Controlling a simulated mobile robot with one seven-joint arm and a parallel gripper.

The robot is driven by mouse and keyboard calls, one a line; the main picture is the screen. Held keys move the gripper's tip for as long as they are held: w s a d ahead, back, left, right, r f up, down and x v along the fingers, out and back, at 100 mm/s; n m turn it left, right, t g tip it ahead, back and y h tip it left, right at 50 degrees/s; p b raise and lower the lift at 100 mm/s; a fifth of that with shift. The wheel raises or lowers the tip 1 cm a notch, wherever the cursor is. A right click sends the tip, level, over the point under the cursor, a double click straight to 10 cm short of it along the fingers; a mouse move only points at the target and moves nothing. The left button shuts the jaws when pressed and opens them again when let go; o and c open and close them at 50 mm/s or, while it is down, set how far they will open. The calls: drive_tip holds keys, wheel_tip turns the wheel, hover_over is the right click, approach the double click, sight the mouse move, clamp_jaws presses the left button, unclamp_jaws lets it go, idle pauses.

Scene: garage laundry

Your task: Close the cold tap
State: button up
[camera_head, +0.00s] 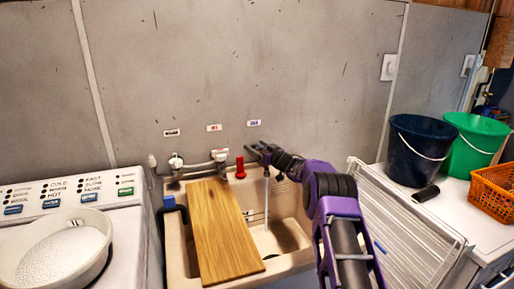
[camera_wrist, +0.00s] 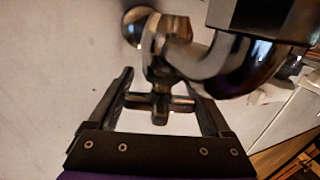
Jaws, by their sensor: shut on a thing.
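The cold tap is mostly hidden behind my gripper (camera_head: 259,149) in the head view, below a blue-lettered label (camera_head: 254,123) on the wall. In the wrist view, a metal tap (camera_wrist: 160,72) shows with a cross-shaped handle between the two black fingers of my gripper (camera_wrist: 165,98). My gripper is shut on this handle. The tap's curved metal spout (camera_wrist: 228,66) extends to the right, partly covered by a dark block. A thin stream of water (camera_head: 267,200) falls into the sink (camera_head: 291,228) in the head view.
A wooden board (camera_head: 220,230) lies across the sink's left side. A red-handled tap (camera_head: 240,167) and white fittings (camera_head: 219,155) are left of my gripper. A washing machine (camera_head: 75,196) stands left. A white drying rack (camera_head: 405,220) and dark bucket (camera_head: 419,150) are right.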

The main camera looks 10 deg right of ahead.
drive_tip(key=shift+d+f+m+t+h+b, duration=0.1)
drive_tip(key=shift+m+t+h+b, duration=0.35)
drive_tip(key=shift+b, duration=0.7)
drive_tip(key=shift+d+f+m+t+h+b, duration=0.15)
drive_tip(key=shift+m+h+b, duration=0.3)
drive_tip(key=shift+h+b, duration=0.55)
drive_tip(key=b, duration=0.1)
drive_tip(key=m+h+b, duration=0.1)
drive_tip(key=b, duration=0.1)
drive_tip(key=shift+w+d+r+t+h, duration=0.1)
drive_tip(key=shift+r+t+h, duration=0.05)
drive_tip(key=shift+t+h, duration=0.15)
drive_tip(key=shift+d+r+m+h+b, duration=0.1)
drive_tip(key=shift+m+h+b, duration=0.2)
drive_tip(key=shift+b, duration=0.35)
drive_tip(key=shift+r, duration=0.1)
drive_tip(key=o, duration=1.2)
drive_tip(key=shift+c, duration=0.2)
drive_tip(key=s+d, duration=0.3)
drive_tip(key=s, duration=1.4)
